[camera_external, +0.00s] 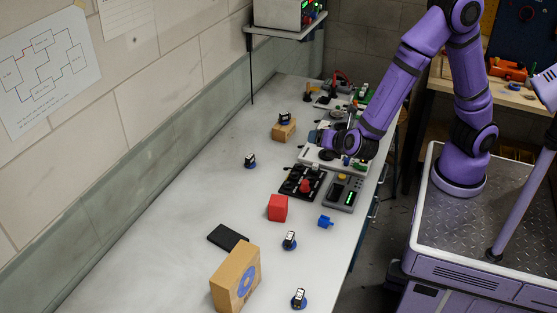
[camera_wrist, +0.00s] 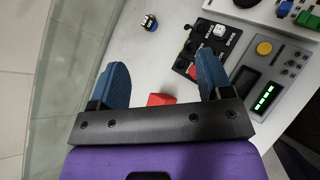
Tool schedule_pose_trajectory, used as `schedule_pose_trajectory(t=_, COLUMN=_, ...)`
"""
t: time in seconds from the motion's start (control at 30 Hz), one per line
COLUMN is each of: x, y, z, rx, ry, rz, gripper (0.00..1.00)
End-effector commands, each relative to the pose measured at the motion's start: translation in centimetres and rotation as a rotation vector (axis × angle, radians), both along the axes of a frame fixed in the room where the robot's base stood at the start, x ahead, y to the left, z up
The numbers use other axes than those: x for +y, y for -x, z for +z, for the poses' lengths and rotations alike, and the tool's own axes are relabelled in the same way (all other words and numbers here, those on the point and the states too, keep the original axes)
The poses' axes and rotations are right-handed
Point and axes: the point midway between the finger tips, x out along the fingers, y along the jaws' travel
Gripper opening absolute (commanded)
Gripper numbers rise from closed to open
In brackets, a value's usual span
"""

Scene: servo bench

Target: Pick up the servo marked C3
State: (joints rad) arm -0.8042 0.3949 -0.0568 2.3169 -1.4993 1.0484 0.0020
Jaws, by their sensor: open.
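Several small servos, dark with white labels and blue round bases, stand on the bench; the labels are too small to read, so I cannot tell which is C3. In the external view one is on a small cardboard box (camera_external: 285,118), one at mid-bench (camera_external: 250,162), one right of the large box (camera_external: 289,240) and one at the front (camera_external: 299,300). The wrist view shows one servo (camera_wrist: 149,23) beyond and between the fingertips. My gripper (camera_wrist: 162,78) is open and empty, its blue fingers spread above the bench. In the external view it is mostly hidden by my wrist.
A red block (camera_external: 278,208), blue part (camera_external: 325,221), black pad (camera_external: 228,237) and large cardboard box (camera_external: 236,278) lie on the bench (camera_external: 190,210). A black knob panel (camera_external: 302,183) and grey control box (camera_external: 343,193) stand near my arm. The bench's left side is mostly clear.

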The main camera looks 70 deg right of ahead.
Motion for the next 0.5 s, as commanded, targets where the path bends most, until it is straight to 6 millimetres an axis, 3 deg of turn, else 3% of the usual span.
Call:
schedule_pose_trajectory(t=0.03, x=2.1, y=0.0, z=-1.7, rx=0.011, ry=0.052, rz=0.082, gripper=0.72)
schedule_pose_trajectory(t=0.3, x=12.3, y=1.5, z=-10.2, rx=0.034, ry=0.289, rz=0.518, gripper=0.72)
schedule_pose_trajectory(t=0.5, x=17.8, y=4.3, z=-16.0, rx=0.045, ry=0.413, rz=0.787, gripper=0.72)
